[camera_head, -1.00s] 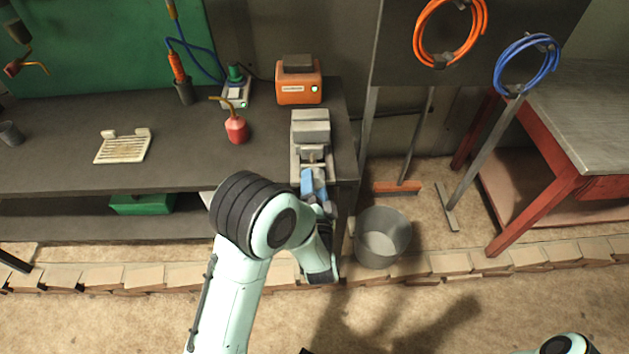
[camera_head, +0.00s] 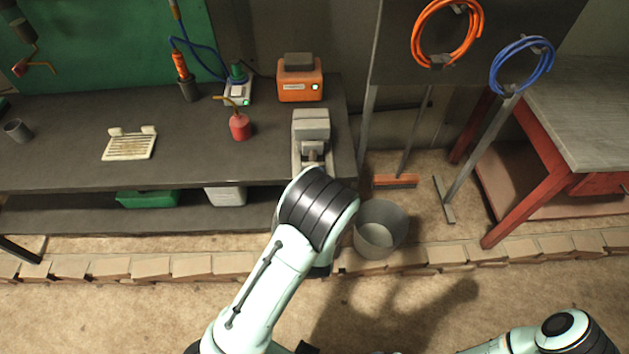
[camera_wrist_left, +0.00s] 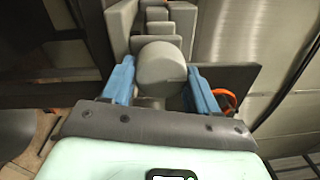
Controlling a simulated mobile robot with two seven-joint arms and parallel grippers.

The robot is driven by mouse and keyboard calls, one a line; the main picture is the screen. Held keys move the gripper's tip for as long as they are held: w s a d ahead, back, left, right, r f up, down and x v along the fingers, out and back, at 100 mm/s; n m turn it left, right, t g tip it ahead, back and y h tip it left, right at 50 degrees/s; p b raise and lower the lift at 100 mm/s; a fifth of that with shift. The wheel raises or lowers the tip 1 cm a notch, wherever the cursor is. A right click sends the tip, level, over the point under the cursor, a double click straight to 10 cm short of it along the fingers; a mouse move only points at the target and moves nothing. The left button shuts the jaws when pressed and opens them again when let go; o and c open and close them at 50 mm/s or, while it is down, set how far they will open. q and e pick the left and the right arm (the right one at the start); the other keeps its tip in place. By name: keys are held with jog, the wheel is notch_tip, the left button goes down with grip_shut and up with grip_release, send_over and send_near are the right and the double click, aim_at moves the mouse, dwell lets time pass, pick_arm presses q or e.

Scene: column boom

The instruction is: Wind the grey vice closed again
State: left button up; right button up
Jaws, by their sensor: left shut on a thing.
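The grey vice (camera_head: 311,126) stands on the front right corner of the dark workbench. Its front and handle are hidden behind my left arm in the head view. In the left wrist view, the vice's stepped grey body (camera_wrist_left: 163,22) runs away from me. My left gripper (camera_wrist_left: 160,85) has its two blue fingers on either side of a rounded grey knob (camera_wrist_left: 162,65) at the vice's front. It is shut on that knob. In the head view the left gripper is hidden behind the arm. My right arm shows at the lower right; its gripper is not visible.
The workbench (camera_head: 70,165) carries a red oil can (camera_head: 240,127), an orange box (camera_head: 299,82) and a cream slotted tray (camera_head: 130,145). A grey bucket (camera_head: 381,229) stands on the floor right of the bench. A red-framed table (camera_head: 590,110) is farther right.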

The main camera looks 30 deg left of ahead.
dwell(0.5)
pick_arm(q)
jog(key=o, duration=1.1)
jog(key=shift+c, duration=0.2)
